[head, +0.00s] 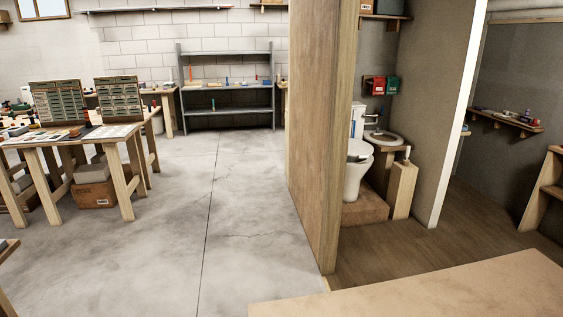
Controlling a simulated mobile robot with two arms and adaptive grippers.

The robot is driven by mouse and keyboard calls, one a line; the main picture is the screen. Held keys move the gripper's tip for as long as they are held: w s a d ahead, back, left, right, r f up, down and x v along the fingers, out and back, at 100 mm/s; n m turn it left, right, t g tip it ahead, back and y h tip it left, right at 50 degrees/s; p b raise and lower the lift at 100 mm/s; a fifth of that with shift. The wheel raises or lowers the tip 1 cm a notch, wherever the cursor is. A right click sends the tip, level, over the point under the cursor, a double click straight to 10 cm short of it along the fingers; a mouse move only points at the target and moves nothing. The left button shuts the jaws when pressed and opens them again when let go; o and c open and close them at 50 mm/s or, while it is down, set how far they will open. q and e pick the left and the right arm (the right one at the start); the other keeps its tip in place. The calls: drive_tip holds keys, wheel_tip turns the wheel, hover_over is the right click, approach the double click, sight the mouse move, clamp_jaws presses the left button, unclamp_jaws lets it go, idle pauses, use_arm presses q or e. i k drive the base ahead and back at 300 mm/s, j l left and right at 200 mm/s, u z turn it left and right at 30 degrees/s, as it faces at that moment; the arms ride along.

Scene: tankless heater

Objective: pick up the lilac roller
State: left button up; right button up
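I cannot make out a lilac roller in the head view. Many small items on the tables and shelves are too small to tell apart. Neither of my grippers is in view.
A wooden table (60,144) with display boards stands left, boxes beneath. A grey shelf unit (229,112) stands at the back. A wooden partition (318,130) separates a toilet (357,166) on the right. A bare wooden top (430,290) fills the lower right. The concrete floor (215,205) is clear.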

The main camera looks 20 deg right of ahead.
sight(524, 118)
drive_tip(key=i+l+z, duration=0.2)
drive_tip(key=i+z, duration=0.25)
drive_tip(key=i, duration=0.25)
drive_tip(key=i+z, duration=0.5)
drive_tip(key=i, duration=0.15)
drive_tip(key=i+j+z, duration=0.45)
drive_tip(key=i, duration=0.25)
drive_tip(key=i+l+z, duration=0.25)
drive_tip(key=i+z, duration=0.2)
drive_tip(key=i, duration=0.15)
drive_tip(key=i+z, duration=0.45)
drive_tip(key=i, duration=0.15)
drive_tip(key=i+j+z, duration=0.2)
drive_tip(key=i+z, duration=0.25)
drive_tip(key=i, duration=0.15)
